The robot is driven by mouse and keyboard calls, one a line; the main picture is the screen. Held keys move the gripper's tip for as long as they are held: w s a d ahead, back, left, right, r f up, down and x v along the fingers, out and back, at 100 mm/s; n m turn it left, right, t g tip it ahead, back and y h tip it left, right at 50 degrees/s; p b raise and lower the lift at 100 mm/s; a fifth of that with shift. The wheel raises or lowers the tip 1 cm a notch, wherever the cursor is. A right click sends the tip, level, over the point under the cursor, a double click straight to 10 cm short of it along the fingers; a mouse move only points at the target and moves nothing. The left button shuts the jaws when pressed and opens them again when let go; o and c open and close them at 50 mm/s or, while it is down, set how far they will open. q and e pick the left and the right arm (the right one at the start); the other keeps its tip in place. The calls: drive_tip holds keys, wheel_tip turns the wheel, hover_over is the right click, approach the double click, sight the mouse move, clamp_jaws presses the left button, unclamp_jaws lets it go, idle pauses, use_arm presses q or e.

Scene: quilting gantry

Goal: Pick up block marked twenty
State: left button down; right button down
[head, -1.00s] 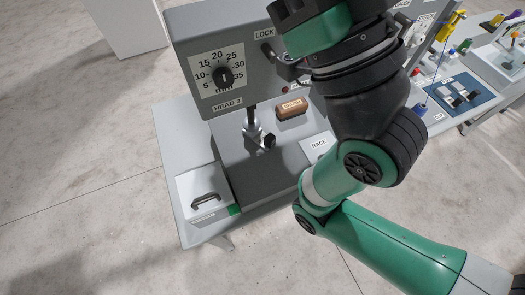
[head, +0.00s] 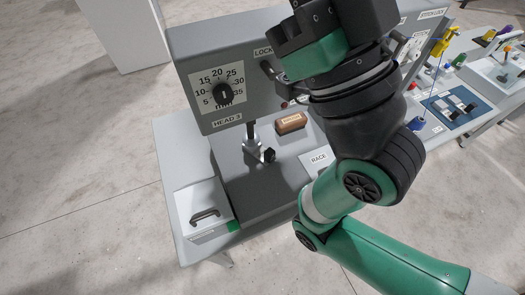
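A brown block (head: 291,123) with a pale label lies on the grey machine bed behind the post under the HEAD 3 panel. Its label is too small to read, so I cannot tell whether it is marked twenty. My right arm comes in from the lower right and rises across the middle of the view. Its wrist passes out at the top edge, and its fingertips do not show. My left arm and gripper are not in view.
The grey HEAD 3 panel (head: 184,65) with a numbered dial (head: 223,93) overhangs the bed. A blue mat (head: 437,104) with small items lies at the right. Open floor surrounds the table.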

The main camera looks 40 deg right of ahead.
drive_tip(key=c, duration=0.5)
unclamp_jaws()
